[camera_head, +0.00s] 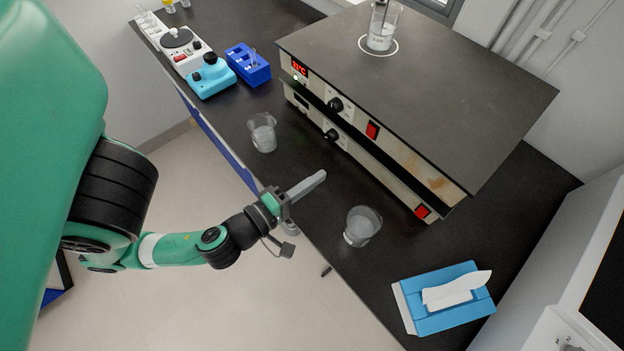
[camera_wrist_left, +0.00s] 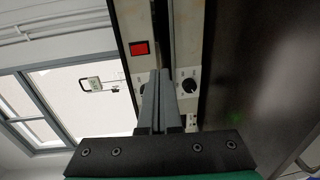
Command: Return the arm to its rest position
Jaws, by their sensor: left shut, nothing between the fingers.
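My left arm comes in from the left in the head view, and its gripper (camera_head: 316,178) is over the front edge of the black bench. The fingers are together with nothing between them. In the left wrist view the shut fingers (camera_wrist_left: 162,78) point toward the front of the heating unit, with a red switch (camera_wrist_left: 139,48) and a black knob (camera_wrist_left: 190,85) beyond. The gripper is apart from the beakers and the unit. My right gripper is not seen.
One glass beaker (camera_head: 262,132) stands behind the gripper and another (camera_head: 362,226) to its right. A large heating unit (camera_head: 440,95) carries a third beaker (camera_head: 382,28). A blue tissue box (camera_head: 447,306), blue rack (camera_head: 248,66) and turquoise device (camera_head: 211,78) stand on the bench (camera_head: 475,238).

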